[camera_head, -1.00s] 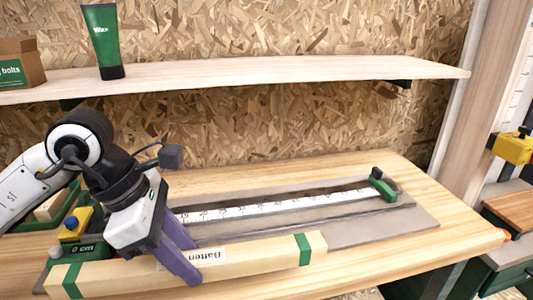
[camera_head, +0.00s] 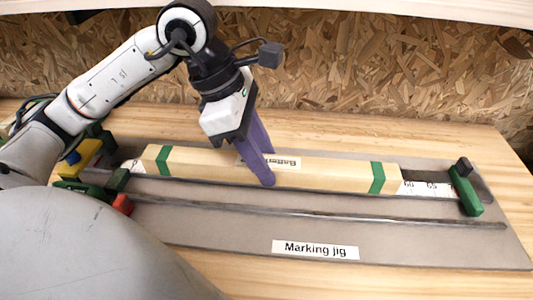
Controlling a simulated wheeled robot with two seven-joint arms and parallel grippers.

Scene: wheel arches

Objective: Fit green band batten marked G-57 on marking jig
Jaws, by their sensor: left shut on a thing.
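The batten (camera_head: 325,171) is a long pale wooden bar with a green band near each end and a "Batten" label, upside down in the head view. No G-57 mark can be read. It lies along the ruler strip of the marking jig (camera_head: 400,245), a grey plate labelled "Marking jig". My left gripper (camera_head: 267,165) is shut on the batten near its middle, its purple fingers on either side. Whether the batten rests fully on the jig cannot be told. My right gripper is not in view.
A green end stop (camera_head: 465,190) stands at the jig's right end, apart from the batten. A yellow and green clamp-like block (camera_head: 80,160) and a red piece (camera_head: 123,204) are at the left end. A wooden shelf (camera_head: 430,12) crosses above. Bare bench lies behind the jig.

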